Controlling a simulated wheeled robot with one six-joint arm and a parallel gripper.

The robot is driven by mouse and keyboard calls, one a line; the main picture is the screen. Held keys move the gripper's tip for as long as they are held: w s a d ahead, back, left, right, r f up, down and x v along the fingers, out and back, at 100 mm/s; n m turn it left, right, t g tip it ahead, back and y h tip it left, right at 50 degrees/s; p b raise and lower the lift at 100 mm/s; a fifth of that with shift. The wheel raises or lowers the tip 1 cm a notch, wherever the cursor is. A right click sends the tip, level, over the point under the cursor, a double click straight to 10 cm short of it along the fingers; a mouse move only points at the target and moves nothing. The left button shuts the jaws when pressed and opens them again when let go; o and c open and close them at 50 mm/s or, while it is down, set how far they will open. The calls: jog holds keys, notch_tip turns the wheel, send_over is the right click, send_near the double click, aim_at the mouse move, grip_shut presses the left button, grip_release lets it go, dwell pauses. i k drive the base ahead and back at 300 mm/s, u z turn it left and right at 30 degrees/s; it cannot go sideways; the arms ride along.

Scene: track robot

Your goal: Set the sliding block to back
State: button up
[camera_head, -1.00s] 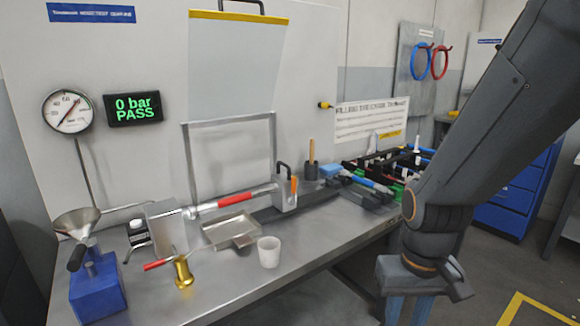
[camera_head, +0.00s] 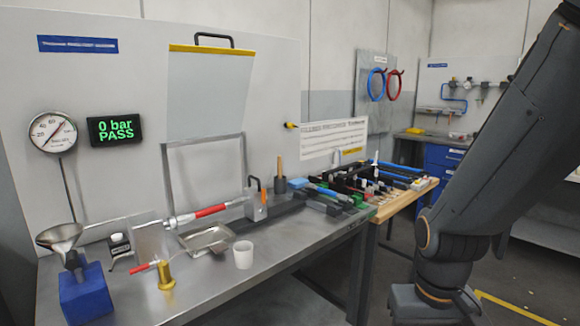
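The sliding block (camera_head: 258,207) is a grey block with a black loop handle and an orange lever on top. It sits on a dark rail (camera_head: 292,208) on the grey metal bench, at the right end of a rod with a red sleeve (camera_head: 210,211). The rail runs on to the right of the block. My arm comes down on the right, well apart from the block, and its lower end is cut by the bottom edge. My gripper's fingers do not show.
A metal tray (camera_head: 188,242), a white cup (camera_head: 243,255), a brass fitting (camera_head: 165,276) and a funnel (camera_head: 60,234) stand along the bench front and left. A wooden table (camera_head: 402,203) with many tools adjoins on the right. A raised clear guard (camera_head: 210,95) hangs behind.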

aim_at(251, 198)
jog(key=z, duration=0.5)
jog(key=i, duration=1)
jog(key=u, duration=0.4)
